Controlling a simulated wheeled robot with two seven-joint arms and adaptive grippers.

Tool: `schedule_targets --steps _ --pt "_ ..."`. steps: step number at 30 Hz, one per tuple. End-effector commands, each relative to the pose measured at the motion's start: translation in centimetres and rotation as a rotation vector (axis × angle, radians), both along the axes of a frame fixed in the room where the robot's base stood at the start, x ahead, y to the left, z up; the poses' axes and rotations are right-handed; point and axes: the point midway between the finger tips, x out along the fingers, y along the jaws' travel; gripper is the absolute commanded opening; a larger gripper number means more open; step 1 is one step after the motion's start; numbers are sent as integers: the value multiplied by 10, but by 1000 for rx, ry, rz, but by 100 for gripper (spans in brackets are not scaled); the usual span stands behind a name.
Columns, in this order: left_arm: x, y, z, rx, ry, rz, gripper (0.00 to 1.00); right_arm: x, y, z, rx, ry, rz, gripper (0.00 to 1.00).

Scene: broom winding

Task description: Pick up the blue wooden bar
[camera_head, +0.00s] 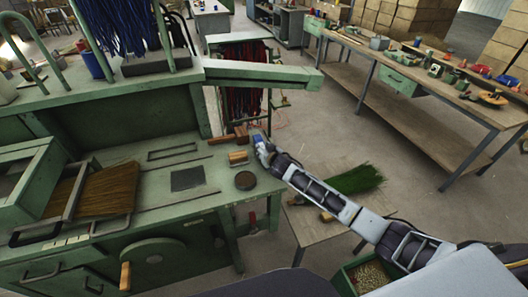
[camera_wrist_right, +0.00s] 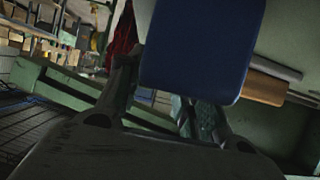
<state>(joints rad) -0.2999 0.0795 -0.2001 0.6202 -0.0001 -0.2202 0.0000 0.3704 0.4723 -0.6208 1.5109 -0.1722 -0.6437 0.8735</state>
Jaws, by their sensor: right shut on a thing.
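The blue wooden bar (camera_wrist_right: 200,45) fills the upper middle of the right wrist view, between and above the fingers of my right gripper (camera_wrist_right: 160,95). In the head view only a small blue patch of the bar (camera_head: 259,139) shows at the end of my right arm. My right gripper (camera_head: 263,146) is shut on the bar at the right edge of the green workbench (camera_head: 150,215). The arm hides much of the bar, and I cannot tell if it touches the bench. My left gripper is not in view.
A wooden block (camera_head: 238,157), a hammer-like wooden tool (camera_head: 230,137) and a dark round disc (camera_head: 245,180) lie close by on the bench. Brown bristles (camera_head: 107,189) lie at left. Green bristles (camera_head: 357,179) lie on a low table under my arm.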

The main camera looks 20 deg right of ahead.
Motion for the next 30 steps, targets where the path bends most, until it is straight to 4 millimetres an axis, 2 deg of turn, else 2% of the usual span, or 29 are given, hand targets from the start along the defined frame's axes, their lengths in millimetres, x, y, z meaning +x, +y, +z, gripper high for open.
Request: schedule_targets --steps 18,24,30 --pt "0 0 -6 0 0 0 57 1 0 81 1 -6 1 1" --pt "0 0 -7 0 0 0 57 1 0 94 0 -5 0 1" --pt "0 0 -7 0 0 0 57 1 0 95 0 -4 0 1"
